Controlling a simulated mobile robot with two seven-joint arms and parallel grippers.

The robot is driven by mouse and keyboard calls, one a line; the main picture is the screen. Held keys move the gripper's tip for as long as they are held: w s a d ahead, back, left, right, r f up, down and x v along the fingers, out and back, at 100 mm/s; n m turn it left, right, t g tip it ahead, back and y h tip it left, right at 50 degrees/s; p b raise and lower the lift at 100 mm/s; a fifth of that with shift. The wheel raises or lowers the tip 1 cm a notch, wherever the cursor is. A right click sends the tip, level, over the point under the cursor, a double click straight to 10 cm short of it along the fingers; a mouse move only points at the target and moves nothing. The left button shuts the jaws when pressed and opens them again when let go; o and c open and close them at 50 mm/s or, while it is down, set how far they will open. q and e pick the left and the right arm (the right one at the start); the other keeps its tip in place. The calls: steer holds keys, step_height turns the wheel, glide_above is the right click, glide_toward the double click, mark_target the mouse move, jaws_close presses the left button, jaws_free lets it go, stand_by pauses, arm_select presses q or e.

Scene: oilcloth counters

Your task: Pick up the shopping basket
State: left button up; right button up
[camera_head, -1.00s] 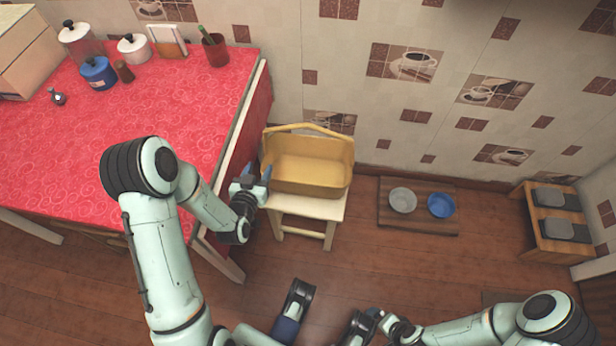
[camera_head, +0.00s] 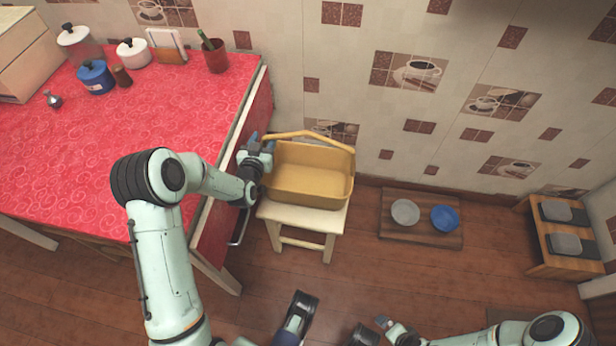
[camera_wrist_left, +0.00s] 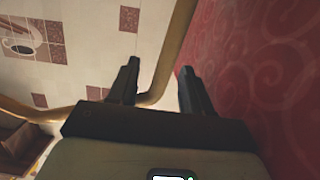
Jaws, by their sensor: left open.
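The yellow shopping basket (camera_head: 308,178) stands upright on a small cream stool (camera_head: 322,217) beside the red counter. Its arched handle (camera_head: 305,135) stands over the open top, which looks empty. My left gripper (camera_head: 258,143) is at the left end of the basket, close to the handle. In the left wrist view my left gripper (camera_wrist_left: 158,80) is open, and a tan bar, seemingly the basket handle (camera_wrist_left: 173,58), shows between its fingers. I cannot tell whether they touch it. My right gripper (camera_head: 383,322) is low in the head view, far from the basket; its jaws are unclear.
The red-covered counter (camera_head: 150,120) lies left of the basket, with pots and a cup (camera_head: 216,58) at the back. The tiled wall (camera_head: 345,80) is close behind. A wooden mat (camera_head: 440,238) with two bowls lies on the floor to the right. Floor in front is partly open.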

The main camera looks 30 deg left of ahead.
arm_select(q)
steer(key=shift+x, duration=0.8)
jaws_close()
steer(key=shift+d, duration=0.1)
steer(key=shift+r, duration=0.1)
stand_by(0.6)
